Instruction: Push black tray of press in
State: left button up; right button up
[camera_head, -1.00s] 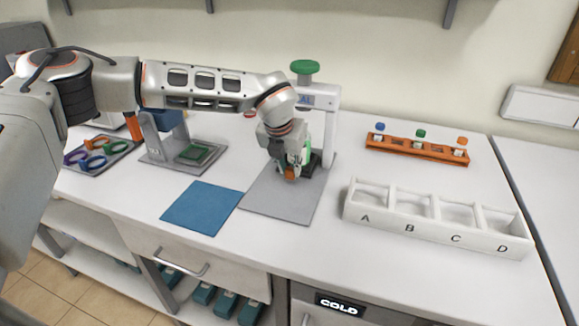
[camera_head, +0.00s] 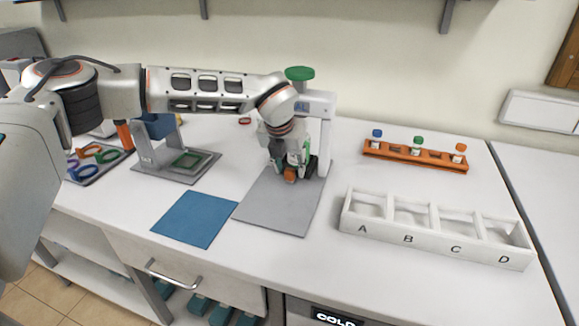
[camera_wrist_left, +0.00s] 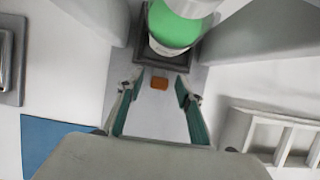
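The press is a grey frame with a green knob (camera_head: 300,74) on top and a grey base plate (camera_head: 275,208). The black tray (camera_head: 313,166) is low at the press, partly hidden by my gripper. In the left wrist view the tray (camera_wrist_left: 163,66) sits around the base of a green cylinder, with an orange block (camera_wrist_left: 160,83) at its near side. My left gripper (camera_head: 292,172) points down in front of the tray. In the left wrist view its fingers (camera_wrist_left: 151,95) are apart, with the orange block just ahead between their tips. My right gripper is out of view.
A white rack (camera_head: 430,240) marked A to D stands at the right front. An orange holder (camera_head: 415,160) with small capped bottles is behind it. A blue mat (camera_head: 195,219) lies left of the plate. A grey device (camera_head: 177,165) stands farther left.

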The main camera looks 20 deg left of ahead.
pick_arm(q)
jog(key=v, duration=1.2)
jog(key=shift+w, duration=0.1)
